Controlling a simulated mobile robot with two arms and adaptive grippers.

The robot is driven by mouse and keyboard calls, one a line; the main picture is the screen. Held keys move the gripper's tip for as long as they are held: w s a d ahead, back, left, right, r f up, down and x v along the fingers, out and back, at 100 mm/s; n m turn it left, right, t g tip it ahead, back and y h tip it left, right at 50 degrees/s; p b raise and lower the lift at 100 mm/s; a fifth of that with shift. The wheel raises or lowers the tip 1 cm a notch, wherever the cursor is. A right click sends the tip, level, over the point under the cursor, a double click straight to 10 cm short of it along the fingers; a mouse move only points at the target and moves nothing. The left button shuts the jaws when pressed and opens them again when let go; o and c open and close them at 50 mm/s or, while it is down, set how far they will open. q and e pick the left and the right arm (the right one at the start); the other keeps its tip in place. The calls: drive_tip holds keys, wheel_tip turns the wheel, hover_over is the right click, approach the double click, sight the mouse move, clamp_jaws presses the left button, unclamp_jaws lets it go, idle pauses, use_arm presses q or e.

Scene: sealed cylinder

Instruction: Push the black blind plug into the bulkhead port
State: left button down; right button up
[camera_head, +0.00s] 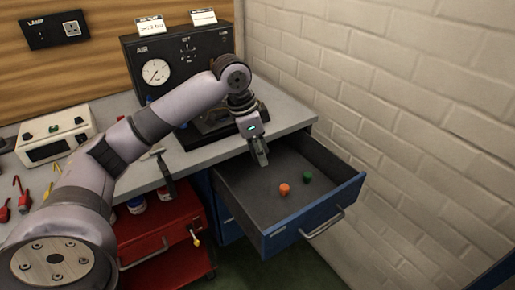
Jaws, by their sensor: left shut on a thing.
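My left gripper (261,157) points down over the rear left part of the open drawer (333,215), near the bench's front edge. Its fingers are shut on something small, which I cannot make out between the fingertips. I cannot pick out a black plug in the drawer or on the bench. An orange plug-like piece (284,189) and a green one (307,176) lie apart on the drawer floor, right of the gripper. The black AIR panel (185,47) with a round gauge stands at the back of the bench. I cannot tell the bulkhead port; my arm hides part of the panel.
The white brick wall (400,90) is close on the drawer's right. A white box (56,137) and red-handled tools sit on the bench's left. A red cart (165,245) stands below the bench. A hammer-like tool (167,180) hangs at the bench edge.

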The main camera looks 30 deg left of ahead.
use_arm(q)
drive_tip(key=shift+s+d+f+n+t+y, duration=0.15)
drive_tip(key=shift+s+d+f+n+y, duration=0.25)
drive_tip(key=shift+s+d+n, duration=1.35)
drive_tip(key=shift+s+d+f+n+t+y, duration=0.1)
drive_tip(key=shift+s+d+f+n+y, duration=0.35)
drive_tip(key=shift+d+n, duration=1.4)
drive_tip(key=shift+s+d+f+n+t+y, duration=0.2)
drive_tip(key=shift+s+d+f+n, duration=0.7)
drive_tip(key=shift+d, duration=1.95)
drive_tip(key=shift+s+r, duration=0.25)
drive_tip(key=shift+r, duration=0.1)
